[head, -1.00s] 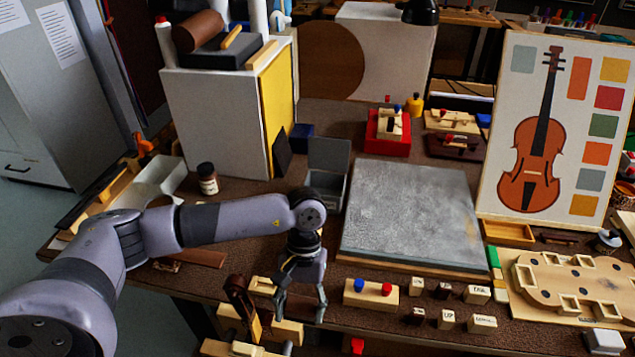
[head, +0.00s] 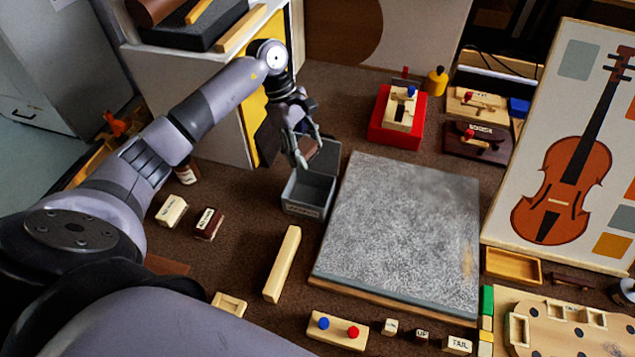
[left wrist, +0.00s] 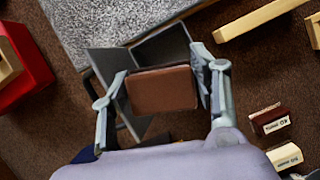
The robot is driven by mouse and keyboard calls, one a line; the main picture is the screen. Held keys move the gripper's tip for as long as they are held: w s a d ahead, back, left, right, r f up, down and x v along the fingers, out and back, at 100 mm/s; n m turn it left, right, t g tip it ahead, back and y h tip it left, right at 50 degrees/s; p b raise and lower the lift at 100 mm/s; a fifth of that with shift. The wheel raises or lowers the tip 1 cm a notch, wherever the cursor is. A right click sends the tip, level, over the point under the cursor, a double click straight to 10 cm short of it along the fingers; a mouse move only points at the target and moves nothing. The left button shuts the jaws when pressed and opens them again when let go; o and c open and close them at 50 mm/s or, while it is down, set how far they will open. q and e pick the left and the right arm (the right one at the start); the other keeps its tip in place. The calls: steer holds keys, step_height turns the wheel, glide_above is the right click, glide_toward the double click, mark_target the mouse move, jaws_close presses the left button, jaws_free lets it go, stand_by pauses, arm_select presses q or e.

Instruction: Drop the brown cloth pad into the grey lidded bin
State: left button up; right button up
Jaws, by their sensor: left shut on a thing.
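The brown cloth pad (left wrist: 162,89) is held between the two fingers of my left gripper (left wrist: 164,82) in the left wrist view. In the head view my left gripper (head: 304,152) points down at the bin, and only a small part of the pad (head: 309,148) shows between its fingers. The grey lidded bin (head: 305,194) stands left of the grey slab with its lid raised at the back. The pad is above or at the bin's opening; the exact height is hard to tell. In the left wrist view the pad covers part of the bin (left wrist: 161,47). My right gripper is out of view.
A grey slab (head: 400,235) lies close to the bin's right. A red tray (head: 392,135) sits behind it. Two small labelled blocks (head: 172,210) and a long wooden bar (head: 282,264) lie in front. A tall white cabinet (head: 200,100) stands left of the gripper.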

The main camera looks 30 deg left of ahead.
arm_select(q)
steer(key=shift+f, duration=0.35)
steer(key=shift+f+b, duration=0.35)
steer(key=shift+f, duration=0.05)
step_height(320, 180, down, 4)
steer(key=shift+f+b, duration=0.2)
steer(key=shift+b, duration=0.6)
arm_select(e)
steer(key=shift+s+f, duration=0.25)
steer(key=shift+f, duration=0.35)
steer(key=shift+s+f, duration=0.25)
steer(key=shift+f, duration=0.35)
arm_select(q)
steer(key=o, duration=1.2)
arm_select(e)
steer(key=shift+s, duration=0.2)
arm_select(q)
steer(key=shift+r, duration=0.1)
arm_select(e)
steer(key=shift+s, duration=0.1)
